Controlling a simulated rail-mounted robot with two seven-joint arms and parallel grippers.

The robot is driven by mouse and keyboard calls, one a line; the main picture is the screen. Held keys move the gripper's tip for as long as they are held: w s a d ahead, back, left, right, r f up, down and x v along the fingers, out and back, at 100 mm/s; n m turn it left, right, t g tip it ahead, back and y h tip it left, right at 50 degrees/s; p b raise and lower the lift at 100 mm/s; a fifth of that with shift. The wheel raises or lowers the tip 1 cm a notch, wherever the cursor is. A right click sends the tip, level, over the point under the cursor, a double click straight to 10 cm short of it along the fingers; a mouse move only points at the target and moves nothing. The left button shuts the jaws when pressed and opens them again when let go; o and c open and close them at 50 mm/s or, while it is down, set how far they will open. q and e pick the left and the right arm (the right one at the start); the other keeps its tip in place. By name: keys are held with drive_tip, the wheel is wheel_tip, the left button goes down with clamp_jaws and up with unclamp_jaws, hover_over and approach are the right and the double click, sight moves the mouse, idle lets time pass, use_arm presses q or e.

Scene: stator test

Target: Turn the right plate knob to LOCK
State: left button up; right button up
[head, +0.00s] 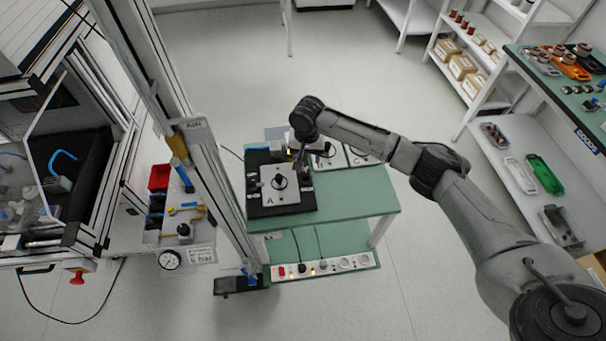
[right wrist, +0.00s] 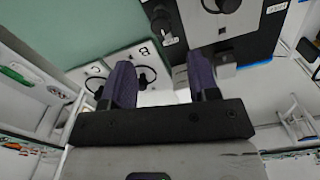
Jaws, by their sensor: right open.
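A light plate marked A (head: 268,194) lies on a black base (head: 300,206) on the green table, with a dark round part at its middle. A small dark knob (head: 304,181) is at the plate's right side; its LOCK marking is too small to read. In the right wrist view a knob (right wrist: 162,22) with a small pale label sits on the black base beside the plate (right wrist: 205,28). My right gripper (head: 300,160) is above the back right of the base. Its two fingers (right wrist: 162,82) are apart with nothing between them. My left gripper is not in view.
Plates B (head: 325,162) and C (head: 357,156) lie behind on the same green table (head: 350,205), whose front right is clear. A metal post (head: 215,170) stands close on the left. A power strip (head: 322,267) is on the lower shelf.

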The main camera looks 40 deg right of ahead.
sight(306, 173)
wheel_tip(306, 173, down, 9)
drive_tip(key=shift+r+b, duration=0.1)
drive_tip(key=shift+b, duration=0.65)
